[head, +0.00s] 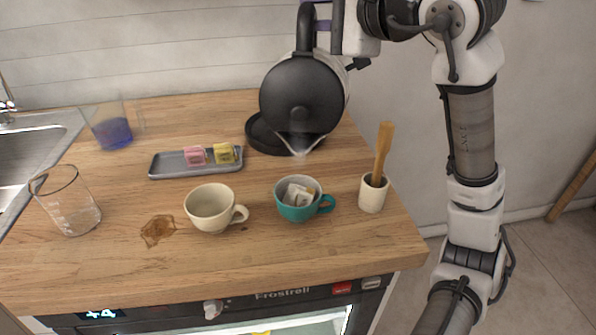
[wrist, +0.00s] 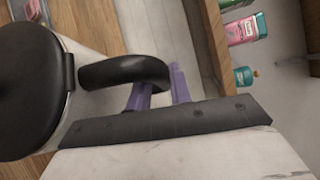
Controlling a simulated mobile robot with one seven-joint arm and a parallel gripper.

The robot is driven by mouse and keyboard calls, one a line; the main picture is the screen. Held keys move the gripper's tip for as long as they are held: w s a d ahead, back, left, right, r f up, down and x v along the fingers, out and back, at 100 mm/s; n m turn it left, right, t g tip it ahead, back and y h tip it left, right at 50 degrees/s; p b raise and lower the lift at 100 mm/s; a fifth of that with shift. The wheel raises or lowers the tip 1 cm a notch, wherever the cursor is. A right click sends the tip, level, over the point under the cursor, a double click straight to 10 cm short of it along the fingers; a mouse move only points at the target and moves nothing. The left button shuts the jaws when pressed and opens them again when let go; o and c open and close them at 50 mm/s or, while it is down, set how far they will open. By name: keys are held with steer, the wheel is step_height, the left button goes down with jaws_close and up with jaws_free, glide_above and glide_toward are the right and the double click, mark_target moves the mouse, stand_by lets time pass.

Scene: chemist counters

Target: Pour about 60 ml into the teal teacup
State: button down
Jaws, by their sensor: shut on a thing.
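The teal teacup (head: 298,212) stands upright near the front of the wooden counter, with a pale tea bag (head: 299,194) in it. My gripper (head: 324,22) is shut on the black handle of a kettle (head: 302,92). The kettle has a black lid and is held in the air above and behind the teacup. It is tilted, with its clear spout (head: 297,146) toward the cup. I cannot make out a stream of liquid. In the wrist view the purple fingers (wrist: 160,88) close around the kettle handle (wrist: 125,70), beside the lid (wrist: 30,85).
A black kettle base (head: 262,138) lies behind the cup. A cream cup (head: 211,208) stands left, a holder with a wooden tool (head: 372,194) right. A grey tray (head: 168,165) holds packets. A glass beaker (head: 70,205), a blue-filled jug (head: 112,130) and a brown spill (head: 157,231) are further left.

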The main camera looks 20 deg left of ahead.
mark_target(313, 57)
steer(key=shift+s+d+f+n+t+y+b, duration=0.1)
steer(key=shift+s+d+f+n+b, duration=0.1)
steer(key=shift+s+b, duration=0.35)
steer(key=shift+s+d+f+n+t+y+b, duration=0.1)
steer(key=shift+s+d+f+b, duration=0.05)
steer(key=shift+s+b, duration=0.4)
steer(key=shift+s+d+f+n+t+y+b, duration=0.1)
steer(key=shift+s+d+f+b, duration=0.1)
steer(key=shift+s+b, duration=0.3)
stand_by(1.6)
